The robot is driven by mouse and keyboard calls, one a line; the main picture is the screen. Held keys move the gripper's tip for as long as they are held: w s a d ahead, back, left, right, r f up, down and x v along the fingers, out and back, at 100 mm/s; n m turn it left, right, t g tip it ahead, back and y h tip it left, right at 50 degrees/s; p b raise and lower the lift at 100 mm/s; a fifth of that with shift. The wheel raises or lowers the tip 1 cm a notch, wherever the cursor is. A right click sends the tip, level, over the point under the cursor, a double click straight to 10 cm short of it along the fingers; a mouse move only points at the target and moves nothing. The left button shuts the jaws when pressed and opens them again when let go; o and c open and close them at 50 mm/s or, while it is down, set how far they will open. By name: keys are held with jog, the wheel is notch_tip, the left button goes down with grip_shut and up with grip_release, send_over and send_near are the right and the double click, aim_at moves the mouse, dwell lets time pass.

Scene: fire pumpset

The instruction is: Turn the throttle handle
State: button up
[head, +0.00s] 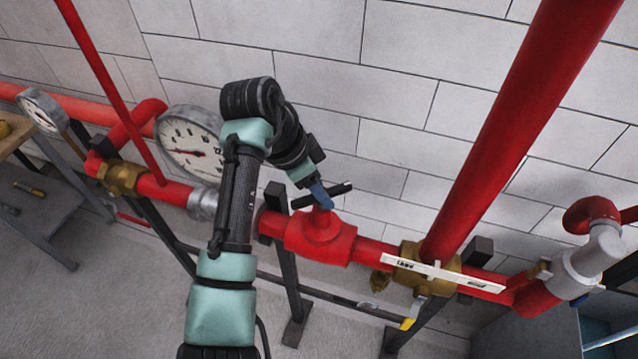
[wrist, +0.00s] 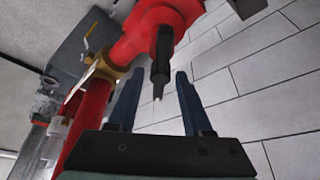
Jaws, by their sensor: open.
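The throttle handle (head: 339,189) is a black bar across the top of a red valve body (head: 320,238) on the pipe. My gripper (head: 321,198) is at the handle in the head view, its blue fingers overlapping the middle of the bar. In the wrist view my gripper (wrist: 160,74) is open, with two dark blue fingers apart. One dark end of the handle (wrist: 161,62) points toward me, its tip in the gap between the fingertips. I see no finger clearly touching it. The red valve body (wrist: 165,15) is behind it.
A large gauge (head: 190,148) stands left of my arm, and a smaller gauge (head: 42,108) farther left. A thick red pipe (head: 525,120) rises on the right beside a brass valve (head: 425,270) with a white tag (head: 440,272). The block wall (head: 400,90) is behind.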

grip_shut()
dwell(0.5)
jog(key=n+p, duration=0.1)
jog(key=n+t+p, duration=0.1)
jog(key=n, duration=0.1)
jog(key=shift+s+d+r+n+y+p, duration=0.1)
jog(key=shift+d+r+n+y+p, duration=0.05)
jog(key=shift+n+y+p, duration=0.15)
jog(key=n+p, duration=0.1)
jog(key=n, duration=0.1)
jog(key=n+t+y+p, duration=0.1)
jog(key=n+p, duration=0.1)
jog(key=n, duration=0.1)
jog(key=shift+y, duration=0.3)
grip_release()
